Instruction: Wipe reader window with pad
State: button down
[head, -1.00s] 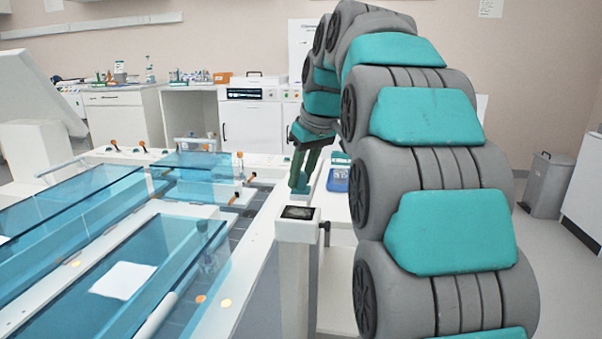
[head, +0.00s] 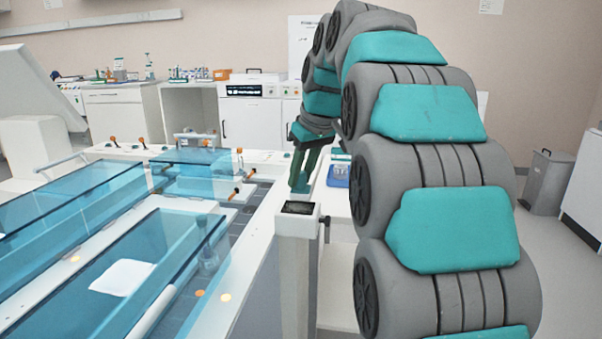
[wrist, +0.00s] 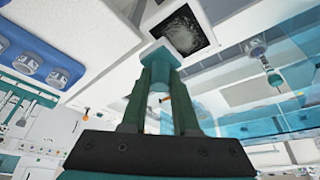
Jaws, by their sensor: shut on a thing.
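The reader window (head: 298,208) is a dark square panel in the white top of a post in the head view. In the wrist view the window (wrist: 182,30) shows a pale, speckled smudge over its middle. My gripper (head: 299,184) points down just behind the window in the head view. In the wrist view my gripper's green fingers (wrist: 160,82) are shut on a small blue-green pad (wrist: 157,62). The pad's end is at the near edge of the window's white frame. I cannot tell whether it touches.
Clear blue-covered track troughs (head: 150,235) fill the left, with a white square sheet (head: 122,278) in one. A blue tray (head: 341,175) lies behind the post. A grey bin (head: 548,185) stands at the right. White cabinets (head: 250,122) line the back.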

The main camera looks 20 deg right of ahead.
jog(key=shift+f+b, duration=0.3)
jog(key=shift+f, duration=0.25)
